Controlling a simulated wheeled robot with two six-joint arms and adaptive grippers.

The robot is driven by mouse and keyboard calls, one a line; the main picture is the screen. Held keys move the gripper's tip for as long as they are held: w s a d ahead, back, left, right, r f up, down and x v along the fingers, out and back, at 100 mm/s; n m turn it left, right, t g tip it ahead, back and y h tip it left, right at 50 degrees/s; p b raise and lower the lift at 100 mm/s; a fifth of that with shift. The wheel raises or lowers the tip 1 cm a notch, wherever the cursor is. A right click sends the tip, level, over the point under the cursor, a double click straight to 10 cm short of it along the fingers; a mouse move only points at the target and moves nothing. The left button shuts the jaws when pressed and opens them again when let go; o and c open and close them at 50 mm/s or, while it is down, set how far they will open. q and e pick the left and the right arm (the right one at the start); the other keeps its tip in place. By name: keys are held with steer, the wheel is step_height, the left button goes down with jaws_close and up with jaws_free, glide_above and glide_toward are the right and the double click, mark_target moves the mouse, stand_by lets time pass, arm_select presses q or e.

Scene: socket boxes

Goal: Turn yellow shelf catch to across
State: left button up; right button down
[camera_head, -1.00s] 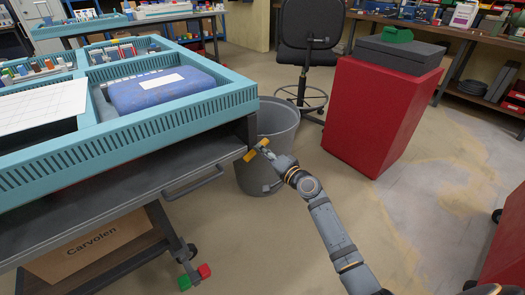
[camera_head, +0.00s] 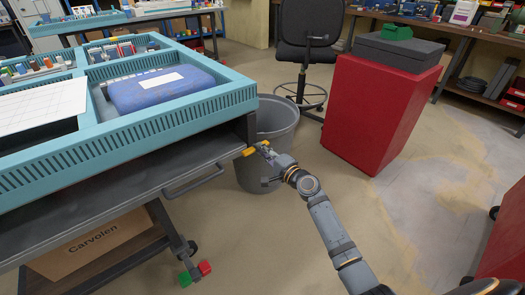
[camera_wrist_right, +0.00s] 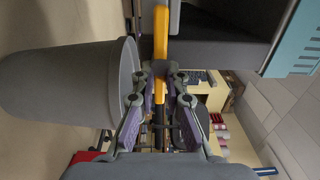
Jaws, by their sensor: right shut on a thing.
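The yellow shelf catch (camera_head: 254,150) is at the right front corner of the grey shelf (camera_head: 130,182) under the cart's blue-green top. My right gripper (camera_head: 265,150) comes in from the right and is shut on the catch. In the head view the catch lies nearly level, its right end slightly higher. In the right wrist view the catch (camera_wrist_right: 160,35) runs straight up the picture from between the fingertips (camera_wrist_right: 160,72) of my right gripper. Part of it is hidden by the fingers. My left gripper is not in view.
A grey bin (camera_head: 268,175) stands on the floor just behind my right gripper. A red cabinet (camera_head: 380,110) is farther right, with a black chair (camera_head: 308,35) behind. The shelf's handle (camera_head: 195,181) sticks out left of the catch.

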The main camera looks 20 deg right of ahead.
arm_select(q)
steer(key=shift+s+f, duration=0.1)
arm_select(e)
steer(key=shift+f, duration=0.1)
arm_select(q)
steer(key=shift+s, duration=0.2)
arm_select(e)
steer(key=c, duration=1.4)
jaws_free()
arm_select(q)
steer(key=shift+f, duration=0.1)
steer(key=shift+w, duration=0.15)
arm_select(e)
steer(key=v, duration=1.2)
